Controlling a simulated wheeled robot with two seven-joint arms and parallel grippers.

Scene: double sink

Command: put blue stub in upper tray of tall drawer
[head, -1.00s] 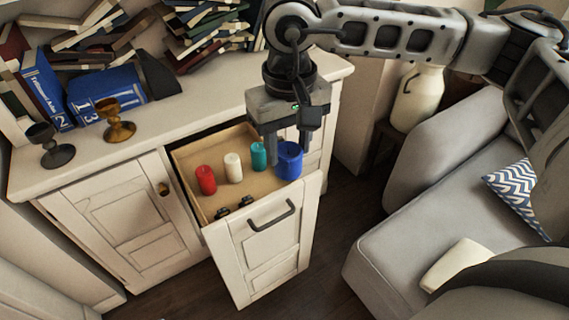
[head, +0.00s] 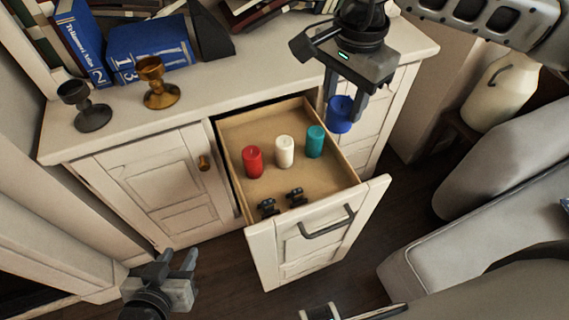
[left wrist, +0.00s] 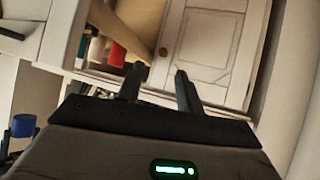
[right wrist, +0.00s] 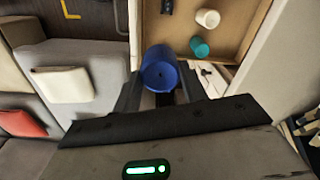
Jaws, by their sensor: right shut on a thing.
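The blue stub (head: 339,116) is a short blue cylinder. My right gripper (head: 345,100) is shut on it and holds it up near the right wall of the pulled-out tall drawer; it also shows between the fingers in the right wrist view (right wrist: 160,72). The drawer's upper tray (head: 235,118) is an open light-wood box. In it stand a red candle (head: 252,162), a white candle (head: 284,151) and a teal candle (head: 315,141). My left gripper (head: 178,258) is open and empty, low in front of the cabinet. What lies below the upper tray is hidden.
Two small dark objects (head: 282,203) sit at the tray's front. The drawer front has a handle (head: 327,222). Goblets (head: 159,85) and books stand on the cabinet top. A grey sofa (head: 470,235) and a cream jug (head: 495,88) are right. The tray's right-front floor is bare.

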